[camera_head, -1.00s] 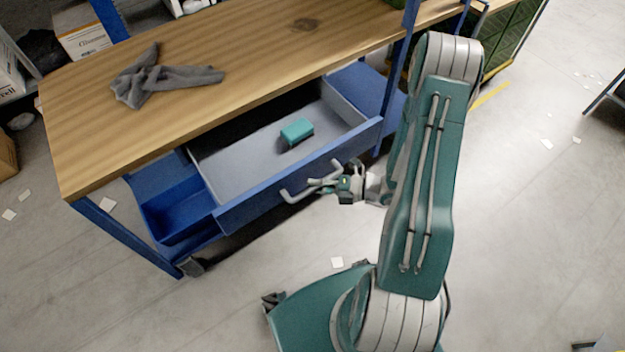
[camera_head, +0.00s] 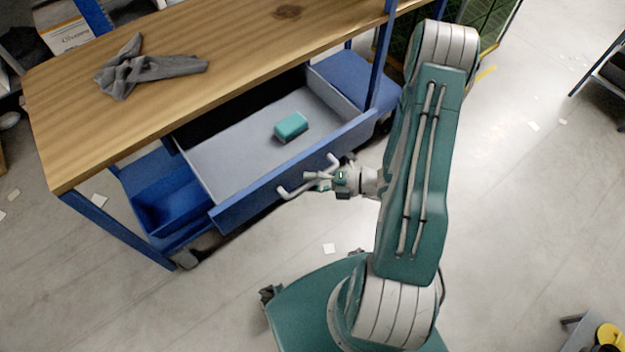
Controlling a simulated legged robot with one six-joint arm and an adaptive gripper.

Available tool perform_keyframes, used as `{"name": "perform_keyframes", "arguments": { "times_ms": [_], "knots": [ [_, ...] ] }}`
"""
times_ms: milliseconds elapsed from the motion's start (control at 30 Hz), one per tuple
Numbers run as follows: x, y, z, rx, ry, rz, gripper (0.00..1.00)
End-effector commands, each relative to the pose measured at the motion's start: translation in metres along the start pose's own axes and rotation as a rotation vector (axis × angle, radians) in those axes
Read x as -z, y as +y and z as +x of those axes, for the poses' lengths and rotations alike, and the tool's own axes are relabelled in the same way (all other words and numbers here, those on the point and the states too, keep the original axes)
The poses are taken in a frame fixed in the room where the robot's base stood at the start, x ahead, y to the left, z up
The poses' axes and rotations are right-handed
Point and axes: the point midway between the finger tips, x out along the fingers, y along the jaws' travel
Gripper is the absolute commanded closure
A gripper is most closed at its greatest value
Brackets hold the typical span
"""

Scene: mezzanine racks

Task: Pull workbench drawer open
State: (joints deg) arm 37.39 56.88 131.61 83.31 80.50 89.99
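The workbench drawer (camera_head: 233,153) stands pulled out from under the wooden top, with its grey inside showing. Its blue front (camera_head: 262,185) carries a light grey bar handle (camera_head: 296,188). A teal block (camera_head: 291,127) lies in the drawer toward its right side. My gripper (camera_head: 318,180) is at the handle, reaching it from the right. Its fingers overlap the middle of the bar, and I cannot tell from this view whether they are closed firmly on it.
The workbench top (camera_head: 200,60) bears a grey cloth (camera_head: 140,70). A blue bin (camera_head: 172,205) sits left of the drawer on the lower shelf. Blue legs (camera_head: 120,230) stand at the corners. Open floor with scattered white scraps lies in front.

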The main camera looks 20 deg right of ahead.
Motion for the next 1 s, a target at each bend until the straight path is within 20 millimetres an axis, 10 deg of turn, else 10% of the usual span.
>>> {"name": "perform_keyframes", "arguments": {
  "times_ms": [367, 1000],
  "knots": [
    [-0.001, 0.001, -0.008, -0.003, -0.003, -0.001, 0.43],
    [-0.002, -0.001, -0.112, -0.002, -0.003, -0.002, 0.43]
  ]
}}
